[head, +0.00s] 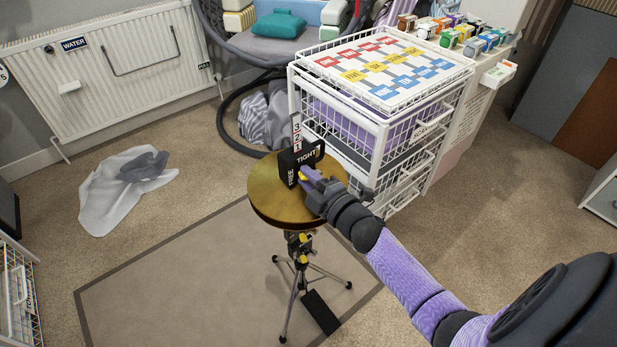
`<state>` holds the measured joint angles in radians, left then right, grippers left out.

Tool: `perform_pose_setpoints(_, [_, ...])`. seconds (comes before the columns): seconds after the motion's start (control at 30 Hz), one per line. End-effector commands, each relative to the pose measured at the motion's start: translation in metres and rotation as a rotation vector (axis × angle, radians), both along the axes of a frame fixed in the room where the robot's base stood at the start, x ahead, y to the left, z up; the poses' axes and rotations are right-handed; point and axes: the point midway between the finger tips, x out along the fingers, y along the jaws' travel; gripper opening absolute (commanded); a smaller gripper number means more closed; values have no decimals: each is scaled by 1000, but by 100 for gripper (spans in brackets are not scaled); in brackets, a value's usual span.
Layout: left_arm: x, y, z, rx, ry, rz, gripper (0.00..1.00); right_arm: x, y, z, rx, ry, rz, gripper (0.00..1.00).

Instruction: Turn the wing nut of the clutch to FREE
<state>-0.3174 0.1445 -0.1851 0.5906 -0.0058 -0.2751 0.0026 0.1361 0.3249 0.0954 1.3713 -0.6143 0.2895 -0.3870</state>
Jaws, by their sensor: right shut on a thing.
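The clutch (299,153) is a black block on a round brass-coloured disc (268,193) on top of a tripod stand. Its front face reads FREE on the left and TIGHT at the upper right. A white scale numbered 1, 2, 3 (297,132) stands behind it. My right gripper (306,178) comes in from the lower right and is shut at the front of the clutch. A small yellow part shows at its fingertips, probably the wing nut, mostly hidden by the fingers. I cannot tell which way the nut points. My left gripper is not in view.
A white wire drawer unit (377,125) stands close behind and right of the stand, near my right arm. The tripod (298,262) stands on a grey-bordered mat (190,285). Cloths (115,200) lie on the floor at left. Open floor lies left of the stand.

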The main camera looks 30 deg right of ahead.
Motion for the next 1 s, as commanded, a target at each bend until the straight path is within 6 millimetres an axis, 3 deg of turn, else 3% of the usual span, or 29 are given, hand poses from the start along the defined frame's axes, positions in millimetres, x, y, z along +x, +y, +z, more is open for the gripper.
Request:
perform_pose_setpoints(0.33, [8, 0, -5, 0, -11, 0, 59, 0, 0, -3, -132, -9, -2, 0])
perform_pose_setpoints(1.0, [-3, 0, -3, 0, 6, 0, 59, 0, -1, -1, -156, -12, -3, 0])
